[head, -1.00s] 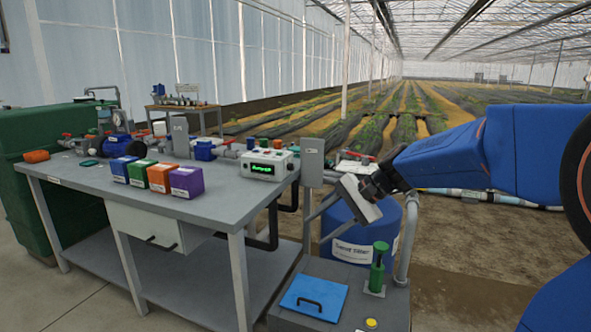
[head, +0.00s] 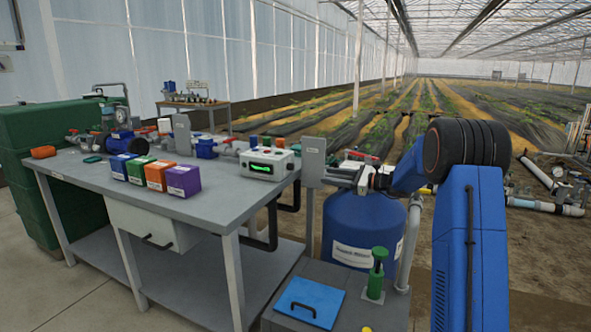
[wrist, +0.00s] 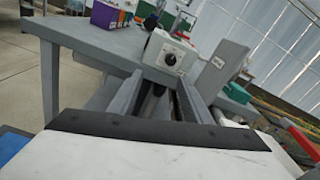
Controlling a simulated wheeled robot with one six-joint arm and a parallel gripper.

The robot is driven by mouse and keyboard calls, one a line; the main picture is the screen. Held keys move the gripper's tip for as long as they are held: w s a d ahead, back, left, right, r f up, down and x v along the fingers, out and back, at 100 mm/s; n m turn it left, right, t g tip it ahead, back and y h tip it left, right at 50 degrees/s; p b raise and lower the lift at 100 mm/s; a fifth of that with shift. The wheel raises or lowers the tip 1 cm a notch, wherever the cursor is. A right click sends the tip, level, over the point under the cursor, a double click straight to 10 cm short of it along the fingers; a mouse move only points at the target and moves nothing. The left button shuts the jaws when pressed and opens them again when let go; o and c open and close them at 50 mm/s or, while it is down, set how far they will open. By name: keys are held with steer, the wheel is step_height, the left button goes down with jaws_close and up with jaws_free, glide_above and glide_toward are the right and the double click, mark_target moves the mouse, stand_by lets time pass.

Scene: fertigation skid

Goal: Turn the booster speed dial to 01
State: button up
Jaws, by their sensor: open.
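A white control box (head: 270,163) with a lit green display stands at the right end of the grey bench. In the wrist view a round black dial (wrist: 171,58) with a pale centre shows on the box's end face. Its markings are too small to read. My gripper (head: 345,174) is to the right of the box, beyond the bench end and apart from the box. In the wrist view my gripper (wrist: 158,92) is open and empty, its two grey fingers pointing towards the dial.
A grey upright plate (head: 314,158) stands between the box and my gripper. Purple (head: 184,180), orange, green and blue boxes line the bench. A blue tank (head: 362,228) is below my gripper. A green plunger (head: 377,270) and a blue lid (head: 308,302) are in front.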

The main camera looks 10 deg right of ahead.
steer(key=w+d, duration=0.2)
steer(key=m, duration=0.1)
glide_toward(293, 168)
steer(key=x, duration=0.9)
steer(key=shift+w+d, duration=0.1)
steer(key=c, duration=1.1)
